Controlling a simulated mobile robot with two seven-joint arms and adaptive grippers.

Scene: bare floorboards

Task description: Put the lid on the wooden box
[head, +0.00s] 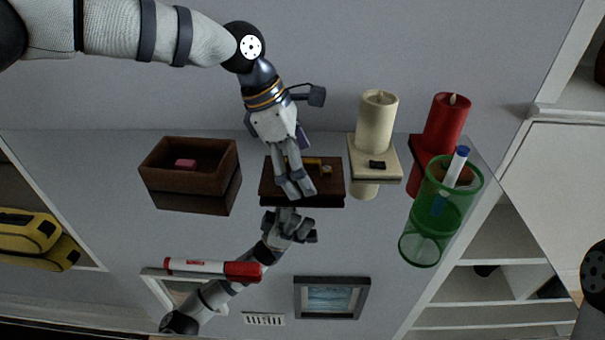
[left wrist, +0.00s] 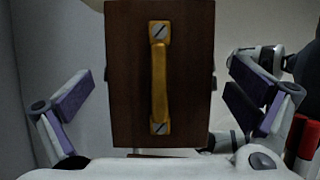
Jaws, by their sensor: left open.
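The open brown wooden box (head: 205,184) stands on the glossy surface at the left, with a small pink thing (head: 185,163) inside. The dark brown lid (head: 325,188) lies apart to its right, with a gold handle that shows clearly in the left wrist view (left wrist: 159,85). My left gripper (head: 297,190) is over the lid, hiding part of it and of the handle. In the left wrist view its fingers (left wrist: 165,108) are spread on both sides of the lid, with the handle between them. Contact with the lid cannot be told. My right gripper is not in view.
A cream candle (head: 376,120) on a pale stand and a red candle (head: 446,122) stand right of the lid. A green cup (head: 450,190) holds a pen. A red-and-white marker (head: 212,268) shows lower left. The surface mirrors objects and my arm.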

